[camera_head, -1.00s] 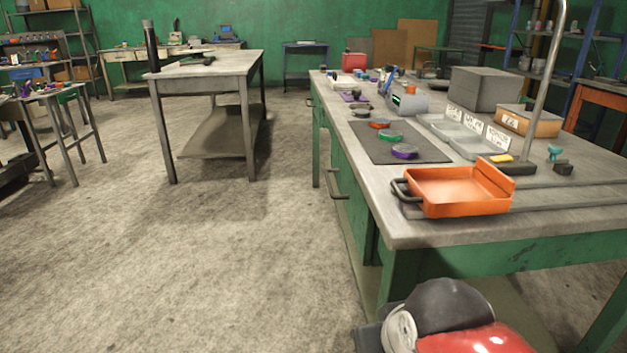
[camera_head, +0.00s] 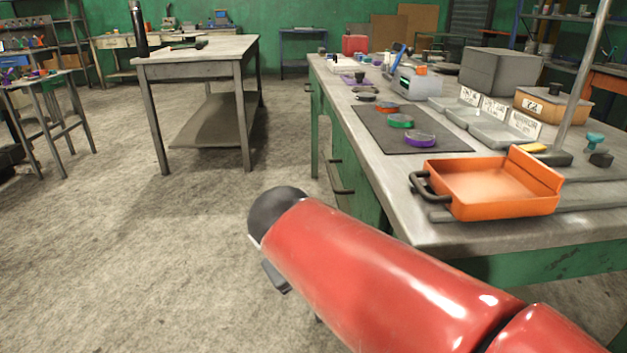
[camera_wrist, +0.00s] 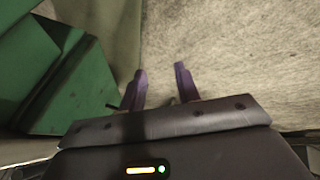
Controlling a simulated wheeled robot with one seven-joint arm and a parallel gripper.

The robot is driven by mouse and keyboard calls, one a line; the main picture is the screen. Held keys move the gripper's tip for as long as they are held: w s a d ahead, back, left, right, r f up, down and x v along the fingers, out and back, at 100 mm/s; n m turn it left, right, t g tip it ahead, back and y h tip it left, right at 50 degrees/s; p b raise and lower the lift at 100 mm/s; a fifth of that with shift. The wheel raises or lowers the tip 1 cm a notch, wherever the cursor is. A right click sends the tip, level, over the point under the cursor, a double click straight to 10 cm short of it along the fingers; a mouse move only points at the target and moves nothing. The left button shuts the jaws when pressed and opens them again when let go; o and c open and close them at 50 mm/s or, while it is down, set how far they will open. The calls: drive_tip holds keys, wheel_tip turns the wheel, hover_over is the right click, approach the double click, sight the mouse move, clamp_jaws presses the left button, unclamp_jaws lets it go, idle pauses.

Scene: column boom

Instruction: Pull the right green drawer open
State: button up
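The green drawer front (camera_head: 356,182) is on the left side of the workbench in the head view, seen at a steep angle. Its dark bar handle (camera_head: 338,178) shows just beyond my red arm. The drawer looks closed, though the angle makes this hard to tell. In the wrist view my gripper (camera_wrist: 162,84) has its two purple fingers apart with bare floor between them, so it is open and empty. Green panels (camera_wrist: 40,70) stand to its left. In the head view the fingers are hidden behind my arm.
The workbench top (camera_head: 400,205) holds an orange tray (camera_head: 490,190) near the front corner and a dark mat (camera_head: 385,135) with colored discs. A grey table (camera_head: 195,70) stands to the left. The floor (camera_head: 120,260) between them is clear.

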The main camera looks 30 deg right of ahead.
drive_tip(key=w+d+h+b, duration=0.55)
drive_tip(key=w+d, duration=0.25)
drive_tip(key=w, duration=0.2)
drive_tip(key=n+t+h+b, duration=0.1)
drive_tip(key=n+h+b, duration=0.1)
drive_tip(key=h+b, duration=0.25)
approach(331, 173)
drive_tip(key=d+f+p, duration=0.1)
drive_tip(key=d+f, duration=0.1)
drive_tip(key=shift+h, duration=0.4)
drive_tip(key=x, duration=0.5)
drive_tip(key=w+x, duration=0.1)
drive_tip(key=x, duration=0.2)
drive_tip(key=shift+s+a+r, duration=0.1)
drive_tip(key=shift+a+r, duration=0.05)
drive_tip(key=shift+r, duration=0.05)
drive_tip(key=shift+c, duration=0.2)
clamp_jaws()
